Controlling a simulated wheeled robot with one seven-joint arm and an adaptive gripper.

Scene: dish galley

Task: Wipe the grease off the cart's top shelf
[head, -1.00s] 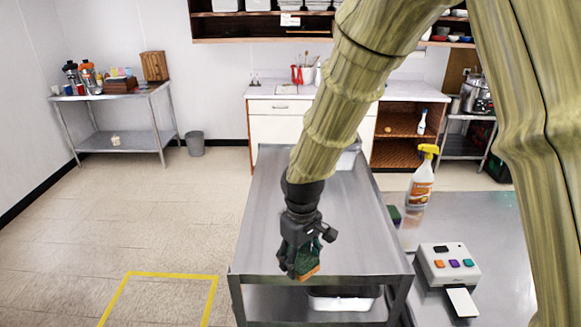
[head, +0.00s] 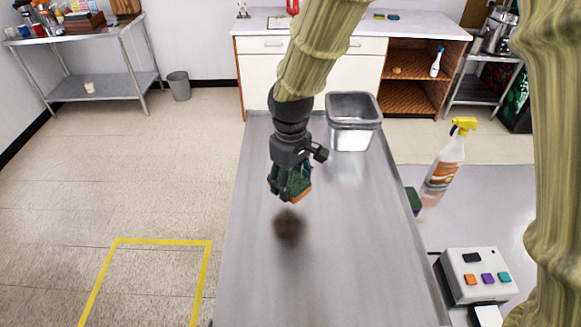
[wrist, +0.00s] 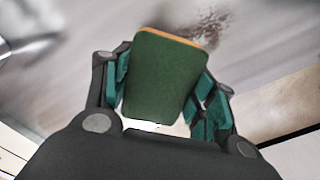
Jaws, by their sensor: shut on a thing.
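My gripper (head: 290,188) is shut on a sponge (head: 299,183), dark green with an orange layer. The sponge fills the space between the fingers in the wrist view (wrist: 165,75). The cart's top shelf (head: 330,260) is a grey metal surface below. A brown grease patch (head: 289,228) lies on it, just nearer the front than the sponge in the head view. The patch also shows as brown speckles beyond the sponge in the wrist view (wrist: 208,25). The sponge appears to be above the shelf; I cannot tell whether it touches.
A metal pan (head: 352,135) stands at the shelf's far end. To the right, a counter holds a spray bottle (head: 447,155), another green sponge (head: 413,200) and a box with coloured buttons (head: 480,275). Yellow tape (head: 160,242) marks the floor on the left.

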